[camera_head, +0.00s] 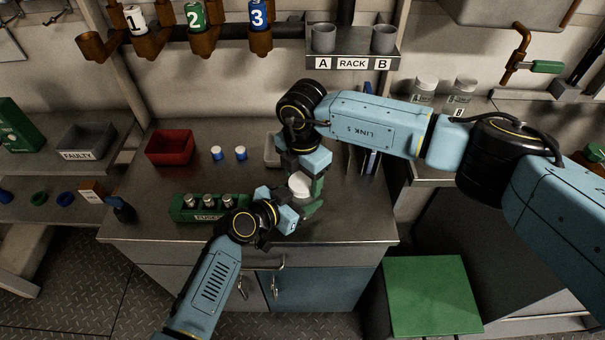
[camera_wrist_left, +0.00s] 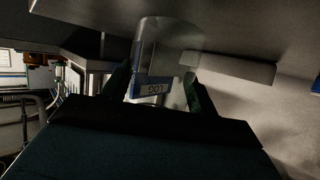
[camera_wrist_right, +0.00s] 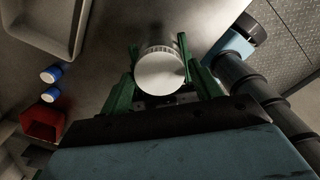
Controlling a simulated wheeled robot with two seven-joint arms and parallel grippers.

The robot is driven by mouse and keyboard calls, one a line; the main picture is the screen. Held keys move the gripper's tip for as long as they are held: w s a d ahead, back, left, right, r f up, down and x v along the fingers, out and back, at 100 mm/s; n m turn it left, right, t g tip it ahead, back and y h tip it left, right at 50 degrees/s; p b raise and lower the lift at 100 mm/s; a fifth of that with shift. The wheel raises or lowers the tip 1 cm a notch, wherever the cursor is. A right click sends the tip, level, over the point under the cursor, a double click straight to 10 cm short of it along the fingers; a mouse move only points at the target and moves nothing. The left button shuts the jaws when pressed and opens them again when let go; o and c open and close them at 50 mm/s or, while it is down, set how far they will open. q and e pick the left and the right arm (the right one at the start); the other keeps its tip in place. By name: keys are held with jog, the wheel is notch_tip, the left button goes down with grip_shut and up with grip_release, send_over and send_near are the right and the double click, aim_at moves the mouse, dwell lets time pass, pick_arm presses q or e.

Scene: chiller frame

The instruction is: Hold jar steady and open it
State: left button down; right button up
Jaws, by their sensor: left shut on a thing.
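My left gripper (camera_wrist_left: 160,72) is shut on the jar body from the side. In the head view, the left gripper (camera_head: 289,213) is just below the lid, near the bench's front edge. My right gripper (camera_wrist_right: 158,45) is above the jar, its green fingers on either side of the lid. I cannot tell whether they touch it. My arms hide most of the jar in the head view.
On the bench (camera_head: 130,222) stand a red bin (camera_head: 170,148), two blue-and-white jars (camera_head: 228,153), a green fuse block (camera_head: 190,214) and a pale tray (camera_head: 271,150). A rack (camera_head: 352,63) with two grey cups hangs behind.

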jog(key=c, duration=0.7)
jog(key=n, duration=0.5)
jog(key=shift+c, duration=0.2)
jog(key=n, duration=0.5)
jog(key=o, duration=1.1)
